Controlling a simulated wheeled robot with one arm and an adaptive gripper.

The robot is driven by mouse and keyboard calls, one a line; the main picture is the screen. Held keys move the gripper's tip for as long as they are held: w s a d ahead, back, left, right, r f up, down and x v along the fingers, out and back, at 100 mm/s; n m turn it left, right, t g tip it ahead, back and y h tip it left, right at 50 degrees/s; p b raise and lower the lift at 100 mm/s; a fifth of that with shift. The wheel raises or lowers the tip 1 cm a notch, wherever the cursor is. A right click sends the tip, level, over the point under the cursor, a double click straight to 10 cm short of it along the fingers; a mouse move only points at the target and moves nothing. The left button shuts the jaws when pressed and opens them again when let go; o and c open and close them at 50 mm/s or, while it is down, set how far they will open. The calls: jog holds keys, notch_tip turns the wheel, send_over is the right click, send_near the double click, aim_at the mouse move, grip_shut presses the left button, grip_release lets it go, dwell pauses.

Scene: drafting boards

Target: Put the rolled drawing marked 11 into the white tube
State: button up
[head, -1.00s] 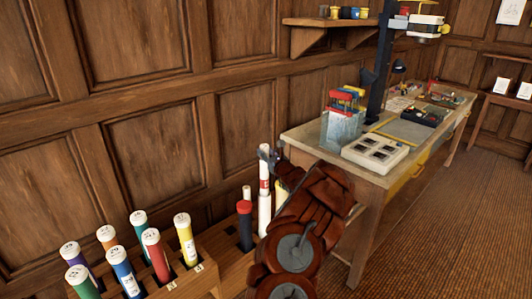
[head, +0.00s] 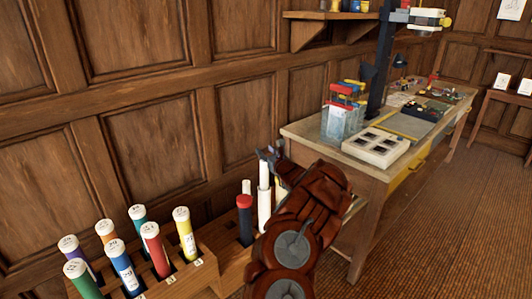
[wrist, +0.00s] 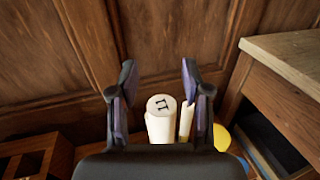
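The rolled drawing marked 11 (wrist: 162,106) is a white roll with its number on the end cap. In the head view the roll (head: 264,173) stands upright, its lower part hidden inside the white tube (head: 264,210). My gripper (wrist: 158,85) is open, its two fingers apart on either side of the roll's top, with gaps showing. In the head view my gripper (head: 268,155) is at the roll's upper end, and my arm covers part of the stand there.
A wooden rack holds several capped coloured rolls, including a yellow one (head: 185,233), at lower left. A dark tube with a red top (head: 244,215) stands left of the white tube. A workbench (head: 330,138) is close on the right, and the panelled wall is behind.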

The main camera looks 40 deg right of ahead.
jog(key=shift+o, duration=1.2)
jog(key=shift+s, duration=0.15)
jog(key=v, duration=1.1)
jog(key=shift+s, duration=0.35)
jog(key=shift+a, duration=0.1)
